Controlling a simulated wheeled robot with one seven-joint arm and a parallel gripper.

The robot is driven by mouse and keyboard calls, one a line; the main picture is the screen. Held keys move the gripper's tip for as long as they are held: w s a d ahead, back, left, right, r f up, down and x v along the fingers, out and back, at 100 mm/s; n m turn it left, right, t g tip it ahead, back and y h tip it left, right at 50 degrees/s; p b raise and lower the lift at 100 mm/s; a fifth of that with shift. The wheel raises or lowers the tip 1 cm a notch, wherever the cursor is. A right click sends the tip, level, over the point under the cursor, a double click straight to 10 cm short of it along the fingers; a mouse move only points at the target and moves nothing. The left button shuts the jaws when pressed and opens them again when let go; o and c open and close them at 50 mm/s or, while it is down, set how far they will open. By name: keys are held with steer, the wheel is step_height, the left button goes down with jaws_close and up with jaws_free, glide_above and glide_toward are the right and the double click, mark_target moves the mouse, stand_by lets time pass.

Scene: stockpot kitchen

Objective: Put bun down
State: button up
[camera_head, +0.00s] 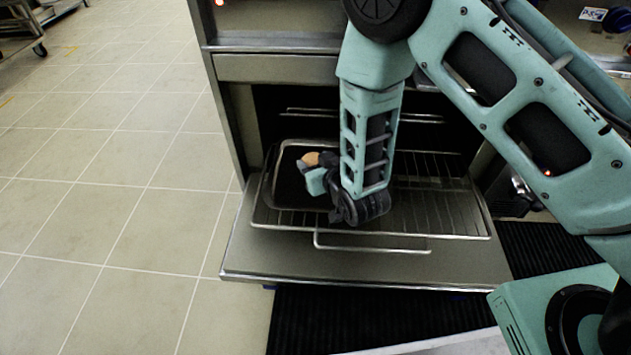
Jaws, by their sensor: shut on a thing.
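The bun (310,158) is a small light-brown round thing at the end of my gripper (313,168). My gripper is shut on the bun and holds it over a dark baking tray (285,190). The fingers are partly hidden by the wrist. I cannot tell whether the bun touches the tray. The tray lies on the left part of a wire oven rack (440,205), and my arm covers its right part.
The oven door (370,265) is folded down, with a handle bar (372,248) in front of the rack. The right part of the rack is bare. Tiled floor (110,200) is clear at the left, and a wheeled cart (22,40) stands at the top left.

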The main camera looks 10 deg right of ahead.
steer(key=shift+f+b, duration=1)
steer(key=shift+f, duration=1.2)
steer(key=shift+f, duration=0.45)
steer(key=shift+f+b, duration=0.15)
steer(key=shift+b, duration=0.2)
steer(key=o, duration=1)
steer(key=shift+f, duration=0.15)
steer(key=shift+c, duration=0.2)
steer(key=shift+s, duration=0.1)
